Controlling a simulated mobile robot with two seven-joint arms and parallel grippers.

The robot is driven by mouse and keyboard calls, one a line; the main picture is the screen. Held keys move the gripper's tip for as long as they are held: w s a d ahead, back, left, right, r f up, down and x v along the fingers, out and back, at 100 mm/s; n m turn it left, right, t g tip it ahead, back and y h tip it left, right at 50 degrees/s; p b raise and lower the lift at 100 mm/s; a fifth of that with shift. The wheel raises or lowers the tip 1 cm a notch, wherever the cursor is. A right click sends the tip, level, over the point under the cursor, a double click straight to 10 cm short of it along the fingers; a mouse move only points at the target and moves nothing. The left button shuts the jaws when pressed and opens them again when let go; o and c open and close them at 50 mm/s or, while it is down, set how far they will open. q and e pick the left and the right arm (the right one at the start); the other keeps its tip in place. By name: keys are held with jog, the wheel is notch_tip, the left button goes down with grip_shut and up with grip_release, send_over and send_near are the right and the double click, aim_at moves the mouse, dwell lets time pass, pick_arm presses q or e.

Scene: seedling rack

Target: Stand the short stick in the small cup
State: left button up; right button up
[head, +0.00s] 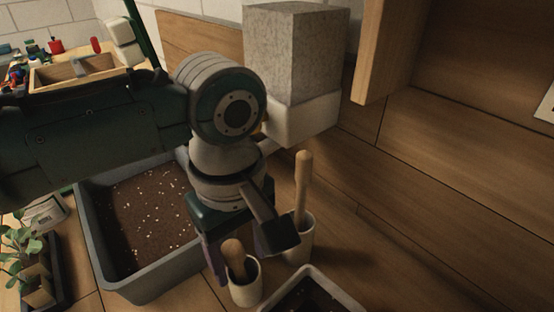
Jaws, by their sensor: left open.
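The small cup (246,294) is white and stands on the wooden counter at the lower middle. The short stick (236,258) is wooden with a rounded top; it stands in the small cup, tilted a little to the left. Its lower end is hidden inside the cup. My left gripper (238,254) points down with open fingers right at the short stick and just behind the small cup; whether it touches the stick I cannot tell. A taller stick (303,185) stands in a second white cup (304,246) to the right. My right gripper is out of view.
A grey bin of soil (162,287) is left of the cups. A pale-rimmed tray (325,277) is in front right. A speckled block on a white base (297,55) stands behind. Seedlings (25,255) are far left. The counter at right is clear.

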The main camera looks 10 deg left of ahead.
pick_arm(q)
notch_tip(320, 180, up, 12)
jog(key=shift+p, duration=1.1)
jog(key=s+f+m+t+h, duration=0.1)
jog(key=s+f+m, duration=0.1)
jog(key=s+m, duration=0.1)
jog(key=s+f+m, duration=0.2)
jog(key=s+m, duration=0.1)
jog(key=s, duration=0.1)
jog(key=s+f+m+t+h, duration=0.1)
jog(key=s+m, duration=0.2)
jog(key=s, duration=0.1)
jog(key=shift+a+f+t+h, duration=0.25)
jog(key=shift+f+t+h, duration=0.05)
jog(key=shift+f, duration=0.1)
jog(key=s+a+m+t+y, duration=0.1)
jog(key=s+a+m+y, duration=0.1)
jog(key=s+a, duration=0.3)
jog(key=a+m, duration=0.1)
jog(key=a, duration=0.1)
jog(key=shift+s+a+r, duration=0.15)
jog(key=shift+a+r, duration=0.2)
jog(key=shift+r, duration=0.05)
notch_tip(320, 180, up, 40)
jog(key=p, duration=4)
jog(key=shift+r, duration=0.2)
